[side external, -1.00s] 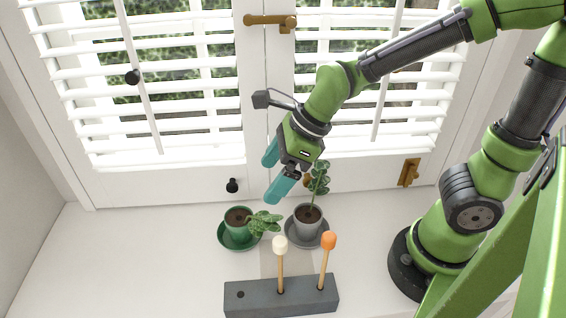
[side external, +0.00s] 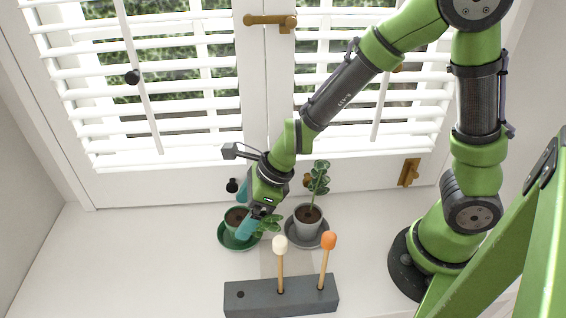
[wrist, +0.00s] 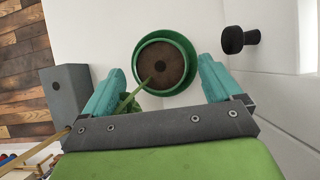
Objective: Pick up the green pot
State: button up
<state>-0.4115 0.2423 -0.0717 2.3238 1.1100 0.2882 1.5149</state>
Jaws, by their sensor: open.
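The green pot (side external: 233,222) holds dark soil and a leafy plant that leans to the right. It stands on a green saucer (side external: 226,240) on the white sill. In the wrist view the pot (wrist: 141,52) lies just beyond the fingertips, roughly between them and a little left of centre. My gripper (side external: 246,208) is open, with teal fingers, above and at the pot in the side view, hiding part of it. In the wrist view my gripper (wrist: 160,78) shows its two fingers spread with nothing between them but a leaf near the left one. I cannot tell whether a finger touches the plant.
A grey pot (side external: 306,222) with an upright plant stands on a grey saucer just to the right. In front is a grey block (side external: 262,297) holding a white-tipped and an orange-tipped stick. A black knob (wrist: 232,40) is near the pot. The sill's left part is clear.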

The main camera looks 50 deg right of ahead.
aim_at(239, 219)
jog(key=shift+x, duration=1.6)
jog(key=shift+w, duration=0.1)
jog(key=shift+r, duration=0.1)
jog(key=c, duration=1.4)
jog(key=shift+c, duration=0.2)
jog(key=shift+r, duration=0.15)
notch_tip(239, 219, up, 13)
